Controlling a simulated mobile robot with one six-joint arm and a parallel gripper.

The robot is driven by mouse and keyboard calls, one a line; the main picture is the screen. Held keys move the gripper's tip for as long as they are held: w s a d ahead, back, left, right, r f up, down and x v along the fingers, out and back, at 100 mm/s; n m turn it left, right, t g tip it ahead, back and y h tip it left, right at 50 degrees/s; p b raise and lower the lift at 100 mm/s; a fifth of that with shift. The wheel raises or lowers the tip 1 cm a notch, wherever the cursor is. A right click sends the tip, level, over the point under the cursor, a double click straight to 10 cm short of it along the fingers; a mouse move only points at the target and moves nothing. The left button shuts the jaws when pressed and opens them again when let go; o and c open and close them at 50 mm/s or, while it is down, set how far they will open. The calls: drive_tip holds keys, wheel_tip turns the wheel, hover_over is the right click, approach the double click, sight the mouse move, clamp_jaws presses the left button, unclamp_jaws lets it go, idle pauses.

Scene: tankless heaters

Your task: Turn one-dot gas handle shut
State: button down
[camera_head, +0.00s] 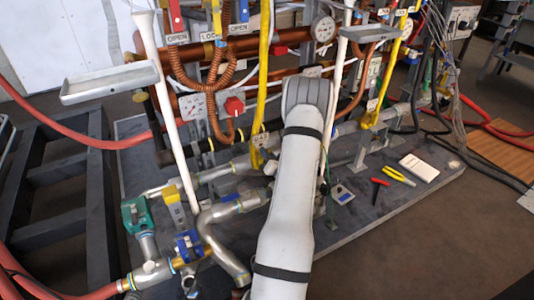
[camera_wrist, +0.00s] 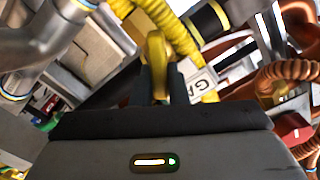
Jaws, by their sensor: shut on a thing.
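My gripper (camera_wrist: 160,88) shows at the middle of the wrist view, its two dark fingers shut on a yellow handle (camera_wrist: 157,58). The handle stands up between the fingers, and its lower part is hidden by them. No dot mark is readable on it. A yellow corrugated gas hose (camera_wrist: 170,28) runs just behind the handle, with a white label reading "GA" (camera_wrist: 203,85) to the right. In the head view my arm hides the gripper and the held handle.
A second yellow line (camera_head: 385,80) stands to the right.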

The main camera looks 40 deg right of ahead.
sight(268, 151)
drive_tip(key=shift+f+m, duration=0.15)
drive_tip(key=shift+m, duration=0.35)
drive_tip(key=c, duration=1.4)
unclamp_jaws()
drive_tip(key=shift+c, duration=0.2)
wheel_tip(268, 151, up, 10)
drive_tip(key=p, duration=0.4)
